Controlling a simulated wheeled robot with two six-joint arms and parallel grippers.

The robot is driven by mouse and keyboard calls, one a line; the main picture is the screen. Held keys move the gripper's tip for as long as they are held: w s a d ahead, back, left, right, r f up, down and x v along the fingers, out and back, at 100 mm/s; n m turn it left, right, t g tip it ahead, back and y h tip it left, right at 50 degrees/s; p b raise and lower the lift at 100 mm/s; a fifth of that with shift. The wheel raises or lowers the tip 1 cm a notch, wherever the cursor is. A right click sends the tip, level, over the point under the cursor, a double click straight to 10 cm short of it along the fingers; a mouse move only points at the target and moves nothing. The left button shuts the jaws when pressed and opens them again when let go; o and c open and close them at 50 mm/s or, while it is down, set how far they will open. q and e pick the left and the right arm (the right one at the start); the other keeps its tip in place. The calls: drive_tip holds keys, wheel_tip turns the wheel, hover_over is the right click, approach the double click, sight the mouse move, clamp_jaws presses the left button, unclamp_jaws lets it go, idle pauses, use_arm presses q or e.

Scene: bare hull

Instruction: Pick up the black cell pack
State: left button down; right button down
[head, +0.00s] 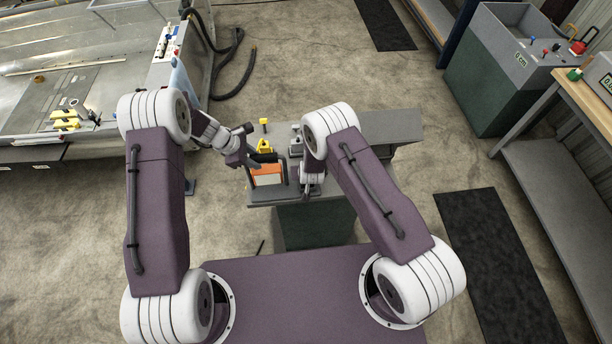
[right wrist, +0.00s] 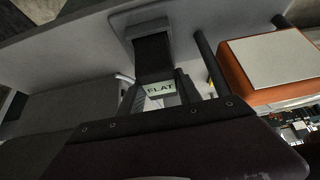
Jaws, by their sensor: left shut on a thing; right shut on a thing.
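The black cell pack (right wrist: 152,58) stands upright in the right wrist view, with a pale label reading FLAT on its near end. My right gripper (right wrist: 160,92) is shut on it, a finger on each side of the label. Its far end meets a grey block; I cannot tell if they touch. In the head view my right gripper (head: 311,186) is low over the bench, and its arm hides most of the pack. My left gripper (head: 252,164) is at the black handle (head: 265,157) of an orange case and appears shut on it.
The bench's right end is clear.

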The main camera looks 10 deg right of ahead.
use_arm(q)
drive_tip(key=shift+r, duration=0.1)
use_arm(e)
wheel_tip(320, 180, up, 10)
drive_tip(key=shift+r, duration=0.1)
drive_tip(key=c, duration=1.4)
unclamp_jaws()
clamp_jaws()
wheel_tip(320, 180, up, 7)
use_arm(q)
drive_tip(key=c, duration=1.1)
unclamp_jaws()
drive_tip(key=shift+o, duration=0.4)
drive_tip(key=shift+s, duration=0.1)
